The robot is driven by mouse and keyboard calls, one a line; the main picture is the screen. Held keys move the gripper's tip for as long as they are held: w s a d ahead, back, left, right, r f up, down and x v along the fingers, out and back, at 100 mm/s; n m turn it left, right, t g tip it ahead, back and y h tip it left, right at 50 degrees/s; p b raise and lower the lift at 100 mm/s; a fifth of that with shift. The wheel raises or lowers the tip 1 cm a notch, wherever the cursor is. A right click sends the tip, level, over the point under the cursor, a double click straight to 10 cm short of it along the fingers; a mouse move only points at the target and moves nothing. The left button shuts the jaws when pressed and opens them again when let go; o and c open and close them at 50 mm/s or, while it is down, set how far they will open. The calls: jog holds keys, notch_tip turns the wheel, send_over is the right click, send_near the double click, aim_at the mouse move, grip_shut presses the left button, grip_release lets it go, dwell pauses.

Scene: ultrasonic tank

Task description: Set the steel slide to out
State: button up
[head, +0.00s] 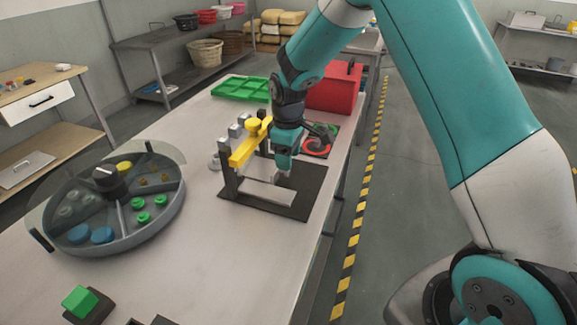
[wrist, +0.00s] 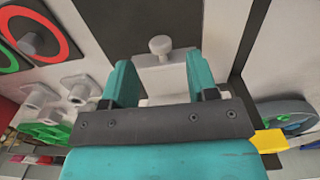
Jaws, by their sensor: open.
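The steel slide is a flat light-grey plate (head: 266,193) lying on a black base plate (head: 299,204) on the table. In the wrist view the slide (wrist: 178,68) carries a small round knob (wrist: 160,44). My gripper (head: 283,172) is above the far right part of the slide, pointing down. In the wrist view my gripper (wrist: 158,66) is open, with one finger on each side of the slide's end. The knob shows between and just beyond the fingertips, and nothing is held. Part of the slide is hidden behind my gripper.
A round divided tank (head: 119,242) with a clear lid is at left. A red box (head: 334,88), a green tray (head: 241,88) and a red-ringed dial (head: 316,147) lie behind.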

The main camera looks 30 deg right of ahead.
aim_at(267, 167)
jog(key=shift+f, duration=2.25)
jog(key=shift+c, duration=0.4)
